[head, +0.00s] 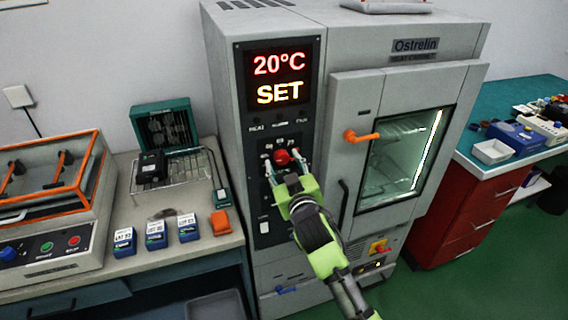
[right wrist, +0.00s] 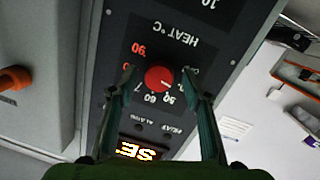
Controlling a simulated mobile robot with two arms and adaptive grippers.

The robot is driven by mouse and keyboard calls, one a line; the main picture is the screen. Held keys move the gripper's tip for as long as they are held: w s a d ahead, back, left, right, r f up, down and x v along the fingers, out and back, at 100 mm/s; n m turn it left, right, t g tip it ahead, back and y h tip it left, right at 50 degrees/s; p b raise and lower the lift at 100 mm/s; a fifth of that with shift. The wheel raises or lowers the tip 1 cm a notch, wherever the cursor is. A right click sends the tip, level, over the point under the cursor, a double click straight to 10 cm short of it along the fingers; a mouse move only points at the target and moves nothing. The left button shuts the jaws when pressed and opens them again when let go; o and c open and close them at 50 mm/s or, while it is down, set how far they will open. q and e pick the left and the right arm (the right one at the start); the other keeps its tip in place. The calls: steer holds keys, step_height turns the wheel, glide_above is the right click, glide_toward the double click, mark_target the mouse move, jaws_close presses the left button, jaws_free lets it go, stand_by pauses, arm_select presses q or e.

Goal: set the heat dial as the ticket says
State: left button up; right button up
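The red heat dial (head: 282,157) sits on the dark control panel of the grey Ostrelin heat cabinet (head: 225,120). The display (head: 278,78) above it reads 20°C and SET. My right gripper (head: 284,168) is at the panel with its fingers on either side of the dial. In the right wrist view the dial (right wrist: 158,79) lies between the open fingertips (right wrist: 159,74), with a small gap visible on both sides. The scale appears upside down there, with 90 in orange and other numbers in white. No readable ticket shows. My left gripper is not in view.
Left, a bench holds a wire rack (head: 170,172), several small blue-labelled units (head: 156,236) and an orange-framed tester (head: 40,250). A red drawer unit (head: 470,215) stands at the right.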

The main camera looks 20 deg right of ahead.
steer(key=s+r, duration=0.1)
steer(key=s, duration=1.1)
steer(key=shift+a, duration=0.4)
